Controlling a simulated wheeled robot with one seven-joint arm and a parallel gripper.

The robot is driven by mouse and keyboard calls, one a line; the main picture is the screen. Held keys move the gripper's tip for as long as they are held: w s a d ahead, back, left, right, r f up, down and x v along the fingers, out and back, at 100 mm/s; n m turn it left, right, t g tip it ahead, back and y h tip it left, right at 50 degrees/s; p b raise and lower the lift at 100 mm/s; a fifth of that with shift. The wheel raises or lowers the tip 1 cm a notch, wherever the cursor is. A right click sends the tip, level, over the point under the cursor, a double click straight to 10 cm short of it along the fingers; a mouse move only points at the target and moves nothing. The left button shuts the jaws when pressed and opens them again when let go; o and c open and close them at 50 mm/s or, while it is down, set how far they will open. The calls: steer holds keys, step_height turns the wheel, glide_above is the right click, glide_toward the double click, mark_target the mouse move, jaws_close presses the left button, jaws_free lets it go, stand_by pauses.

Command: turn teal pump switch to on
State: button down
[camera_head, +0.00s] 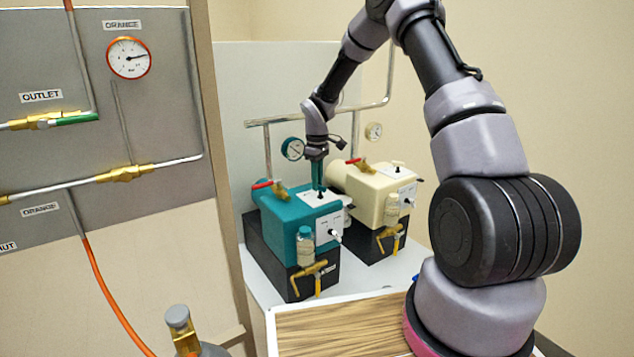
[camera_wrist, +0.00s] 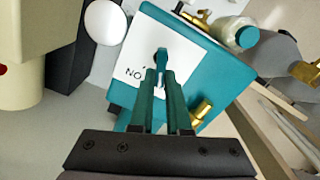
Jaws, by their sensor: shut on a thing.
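The teal pump (camera_head: 290,222) sits on a black base in the middle of the head view, with a white switch plate on its top. Its small dark switch (camera_head: 320,194) stands on that plate. In the wrist view the switch (camera_wrist: 161,56) shows at the fingertips, beside letters that look like "NO", partly hidden. My gripper (camera_head: 319,186) points down onto the pump top, and its teal fingers (camera_wrist: 160,76) are shut on the switch. The fingers hide part of the plate, so I cannot read the switch's setting.
A cream pump (camera_head: 366,190) stands just right of the teal one, with its own top switch. A red-handled valve (camera_head: 267,184) and a bottle (camera_head: 305,246) are on the teal pump. A grey gauge panel (camera_head: 150,100) stands left. A wooden board (camera_head: 340,328) lies in front.

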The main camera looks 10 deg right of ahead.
steer(key=shift+w+d+m, duration=0.1)
steer(key=shift+m, duration=0.95)
steer(key=shift+w+d+m, duration=0.1)
steer(key=shift+m, duration=0.95)
steer(key=c, duration=0.9)
jaws_free()
step_height(320, 180, up, 11)
steer(key=shift+f, duration=0.1)
